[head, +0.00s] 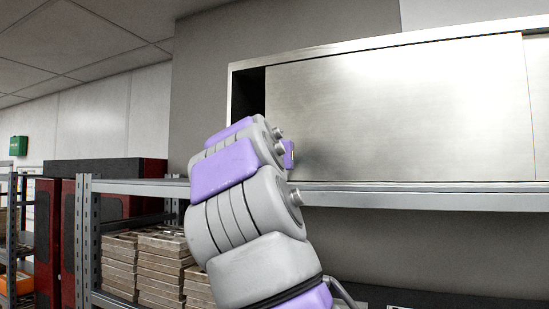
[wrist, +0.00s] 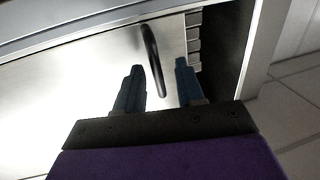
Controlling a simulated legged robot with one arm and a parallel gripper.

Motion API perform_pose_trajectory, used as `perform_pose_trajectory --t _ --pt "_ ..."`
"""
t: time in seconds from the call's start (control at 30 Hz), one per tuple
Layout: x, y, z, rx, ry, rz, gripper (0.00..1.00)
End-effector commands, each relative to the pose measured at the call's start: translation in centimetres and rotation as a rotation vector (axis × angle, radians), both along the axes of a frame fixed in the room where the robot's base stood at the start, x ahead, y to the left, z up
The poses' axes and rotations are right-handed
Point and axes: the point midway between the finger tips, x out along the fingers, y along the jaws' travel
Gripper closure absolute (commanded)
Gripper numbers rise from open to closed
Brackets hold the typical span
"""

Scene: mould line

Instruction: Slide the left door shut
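The left door (head: 400,110) is a brushed-metal sliding panel on a wall cabinet. A dark gap (head: 247,97) stands open between its left edge and the cabinet's left side. In the wrist view, the door (wrist: 80,85) carries a dark bar handle (wrist: 150,45), and the dark opening (wrist: 228,50) is on the right. My gripper (wrist: 159,70) is open, with its two fingers on either side of the handle's line. I cannot tell whether they touch it. In the head view, my arm hides the handle and most of the gripper.
Another panel (head: 538,95) is at the cabinet's right end. Below runs a metal shelf edge (head: 430,198). A grey rack upright (head: 84,240) and stacked blocks (head: 150,262) stand at lower left, with dark red cases (head: 110,205) behind. Stacked light pieces (wrist: 193,45) show inside the opening.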

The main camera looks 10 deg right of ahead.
Motion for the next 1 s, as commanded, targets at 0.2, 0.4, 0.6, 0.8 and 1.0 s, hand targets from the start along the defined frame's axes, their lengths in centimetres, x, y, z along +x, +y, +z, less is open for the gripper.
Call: perform_pose_trajectory --t 0.2,0.4,0.6,0.8,1.0 --pt "0.02 -0.02 -0.04 0.0 0.001 0.0 0.71" --pt "0.03 -0.01 -0.04 0.0 0.001 0.0 0.9" --pt "0.05 0.02 -0.07 0.0 0.001 0.0 1.0" --pt "0.06 0.03 -0.08 0.0 0.001 0.0 1.0" --pt "0.07 0.02 -0.09 0.0 0.002 0.0 1.0"
